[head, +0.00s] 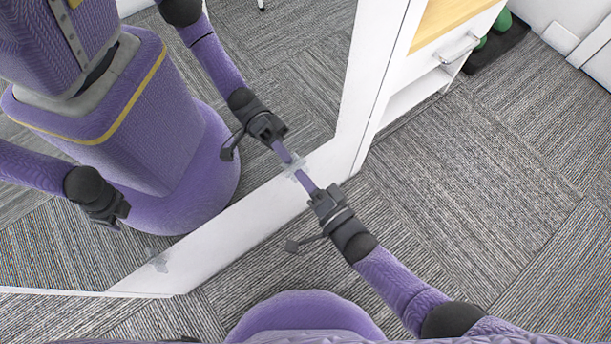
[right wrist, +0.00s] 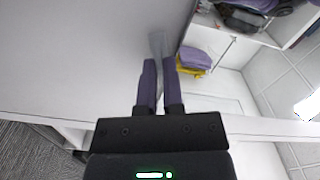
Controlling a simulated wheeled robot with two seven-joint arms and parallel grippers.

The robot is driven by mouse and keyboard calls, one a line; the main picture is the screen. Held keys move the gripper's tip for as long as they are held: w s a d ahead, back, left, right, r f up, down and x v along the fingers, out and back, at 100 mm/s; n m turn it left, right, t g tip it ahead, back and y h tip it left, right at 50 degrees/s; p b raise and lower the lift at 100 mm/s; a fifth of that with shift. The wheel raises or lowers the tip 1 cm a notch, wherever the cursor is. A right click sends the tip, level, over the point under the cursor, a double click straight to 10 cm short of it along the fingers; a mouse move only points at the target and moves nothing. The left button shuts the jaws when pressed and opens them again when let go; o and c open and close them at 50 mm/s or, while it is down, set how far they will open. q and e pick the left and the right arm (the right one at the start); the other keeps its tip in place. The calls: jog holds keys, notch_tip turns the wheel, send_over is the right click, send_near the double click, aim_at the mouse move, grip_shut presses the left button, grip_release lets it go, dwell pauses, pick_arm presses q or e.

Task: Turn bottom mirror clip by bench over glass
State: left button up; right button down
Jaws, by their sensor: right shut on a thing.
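The mirror (head: 290,60) leans or stands at the left in the head view, with a white lower frame edge. A small translucent grey clip (head: 292,163) sits on its bottom edge, at the end nearer the white bench (head: 455,42). My right gripper (head: 306,180) is shut on this clip; its two purple fingers also show in the right wrist view (right wrist: 160,75), with the pale clip (right wrist: 157,43) at their tips, partly hidden. A second similar clip (head: 158,262) sits farther left on the bottom edge. My left gripper shows only as a reflection.
The bench has a wood-coloured top, a drawer handle (head: 460,48) and an open shelf below. Green objects (head: 496,32) lie on a dark mat beyond it. Grey carpet (head: 480,180) to the right of my right arm is clear.

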jog(key=n, duration=1.3)
jog(key=shift+n, duration=0.4)
dwell(0.4)
jog(key=c, duration=0.8)
grip_release()
jog(key=shift+o, duration=0.2)
jog(key=shift+s+d, duration=0.1)
